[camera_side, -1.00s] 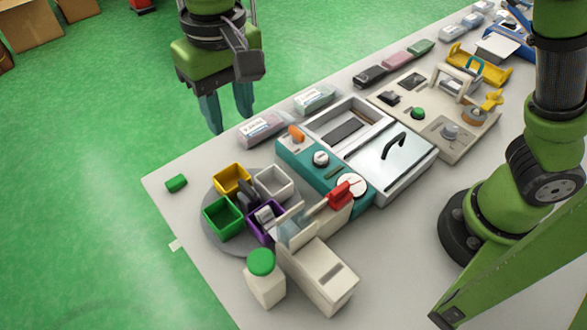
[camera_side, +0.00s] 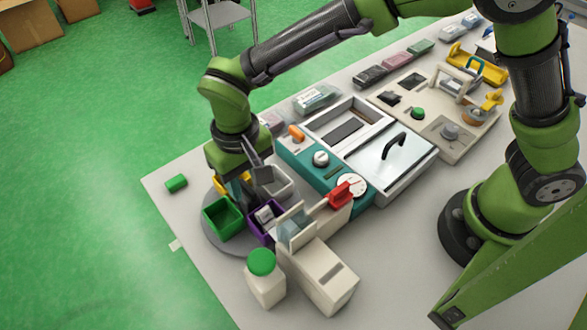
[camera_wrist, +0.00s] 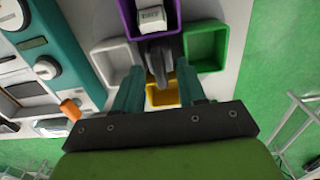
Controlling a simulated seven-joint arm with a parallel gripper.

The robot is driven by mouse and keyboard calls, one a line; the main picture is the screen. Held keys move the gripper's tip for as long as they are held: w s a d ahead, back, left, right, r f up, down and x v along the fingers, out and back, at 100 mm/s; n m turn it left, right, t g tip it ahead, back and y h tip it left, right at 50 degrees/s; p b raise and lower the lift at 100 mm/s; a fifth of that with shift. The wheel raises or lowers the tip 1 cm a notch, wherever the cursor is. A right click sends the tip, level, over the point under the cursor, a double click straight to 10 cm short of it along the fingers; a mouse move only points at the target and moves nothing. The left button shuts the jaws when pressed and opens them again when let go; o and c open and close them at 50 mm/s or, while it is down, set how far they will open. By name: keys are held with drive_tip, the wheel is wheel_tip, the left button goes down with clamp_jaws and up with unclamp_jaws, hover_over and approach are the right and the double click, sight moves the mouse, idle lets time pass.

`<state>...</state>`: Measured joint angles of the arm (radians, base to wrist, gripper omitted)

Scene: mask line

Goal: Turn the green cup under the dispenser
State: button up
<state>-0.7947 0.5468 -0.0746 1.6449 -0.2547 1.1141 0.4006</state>
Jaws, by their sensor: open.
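The green cup (camera_side: 222,218) is a square open cup on the left of a round grey turntable (camera_side: 213,243); it is at the right in the wrist view (camera_wrist: 205,45). A purple cup (camera_side: 256,233) holding a small white item sits by the dispenser (camera_side: 298,232). A white cup (camera_side: 278,183) and a yellow cup (camera_side: 219,182), partly hidden by my gripper, share the turntable. My gripper (camera_wrist: 160,82) is open above the turntable. Its teal fingers stand on either side of the dark central handle (camera_wrist: 158,60), and I cannot tell whether they touch it.
A small green cylinder (camera_side: 176,183) lies near the table's left edge. A teal and white machine (camera_side: 330,175) stands right of the turntable.

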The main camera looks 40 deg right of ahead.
drive_tip(key=shift+f, duration=0.4)
drive_tip(key=shift+c, duration=0.4)
clamp_jaws()
